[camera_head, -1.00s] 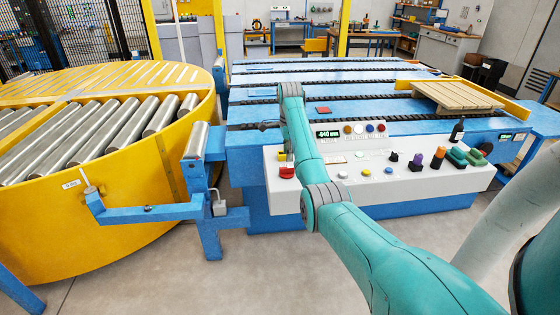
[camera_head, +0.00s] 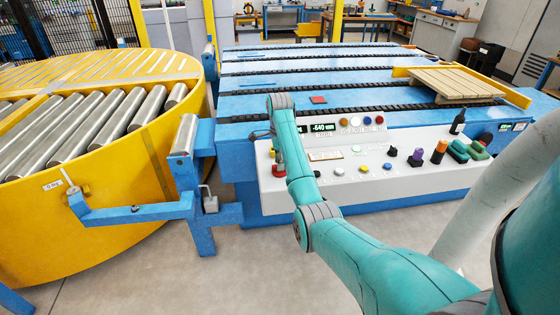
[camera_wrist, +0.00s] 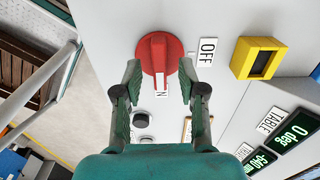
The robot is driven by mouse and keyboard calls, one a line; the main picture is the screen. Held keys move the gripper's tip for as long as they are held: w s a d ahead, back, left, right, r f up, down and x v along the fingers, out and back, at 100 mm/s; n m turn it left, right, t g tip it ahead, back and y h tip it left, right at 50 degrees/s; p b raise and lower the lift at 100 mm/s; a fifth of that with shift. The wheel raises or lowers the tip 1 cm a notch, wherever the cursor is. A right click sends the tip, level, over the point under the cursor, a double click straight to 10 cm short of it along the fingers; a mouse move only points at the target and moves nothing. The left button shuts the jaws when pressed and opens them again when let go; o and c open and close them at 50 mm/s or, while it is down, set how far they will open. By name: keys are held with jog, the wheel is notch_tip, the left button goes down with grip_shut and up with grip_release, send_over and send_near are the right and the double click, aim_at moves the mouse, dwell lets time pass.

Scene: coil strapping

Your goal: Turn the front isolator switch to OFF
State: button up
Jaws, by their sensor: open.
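The front isolator switch is a red round knob with a raised grip bar (camera_wrist: 158,55) on the pale panel in the wrist view. The bar lies roughly in line with a partly covered label showing an "N" (camera_wrist: 163,87). The OFF label (camera_wrist: 207,52) is to the right of the knob. My gripper (camera_wrist: 160,72) is open, with one finger on each side of the knob's lower part. I cannot tell whether the fingers touch it. In the head view a red part of the switch (camera_head: 279,171) shows beside my arm, which hides the gripper.
A yellow-framed switch (camera_wrist: 259,58), dark buttons (camera_wrist: 142,119) and green displays (camera_wrist: 296,131) are near the gripper. A yellow roller turntable (camera_head: 110,165) stands left, with bare floor in front.

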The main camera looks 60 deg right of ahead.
jog(key=shift+f, duration=0.75)
jog(key=shift+c, duration=0.3)
grip_shut()
